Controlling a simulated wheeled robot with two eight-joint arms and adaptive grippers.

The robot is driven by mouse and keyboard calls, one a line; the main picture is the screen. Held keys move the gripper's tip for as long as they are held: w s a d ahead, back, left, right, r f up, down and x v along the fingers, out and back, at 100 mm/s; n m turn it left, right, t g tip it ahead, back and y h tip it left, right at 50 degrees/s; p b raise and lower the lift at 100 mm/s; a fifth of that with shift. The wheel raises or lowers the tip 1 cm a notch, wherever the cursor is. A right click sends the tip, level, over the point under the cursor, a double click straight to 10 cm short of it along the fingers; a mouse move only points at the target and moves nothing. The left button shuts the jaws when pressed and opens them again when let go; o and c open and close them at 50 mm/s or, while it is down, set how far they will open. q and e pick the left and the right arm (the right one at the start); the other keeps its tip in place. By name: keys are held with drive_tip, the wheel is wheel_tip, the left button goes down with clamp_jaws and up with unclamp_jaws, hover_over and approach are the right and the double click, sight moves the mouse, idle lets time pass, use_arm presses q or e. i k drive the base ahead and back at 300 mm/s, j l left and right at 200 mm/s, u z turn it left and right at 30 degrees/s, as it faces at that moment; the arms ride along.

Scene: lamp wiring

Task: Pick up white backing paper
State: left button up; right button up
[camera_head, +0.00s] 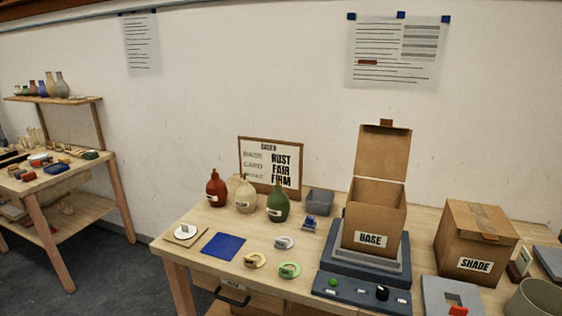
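A small pale square sheet (172,239) with a dark edge lies at the table's front left corner. A white round piece (184,231) with an upright tab sits on it. I cannot tell which of these is the white backing paper. A blue square sheet (223,246) lies flat just to the right. Neither of my grippers is in view.
Red (216,188), cream (245,196) and green (278,203) bottles stand behind the sheets. An open BASE box (374,218) stands on a dark device; a SHADE box (474,245) is farther right.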

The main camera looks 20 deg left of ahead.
sight(185, 231)
drive_tip(key=j+u, duration=0.25)
drive_tip(key=j, duration=0.5)
drive_tip(key=j+u, duration=0.25)
drive_tip(key=j, duration=0.5)
drive_tip(key=i, duration=0.05)
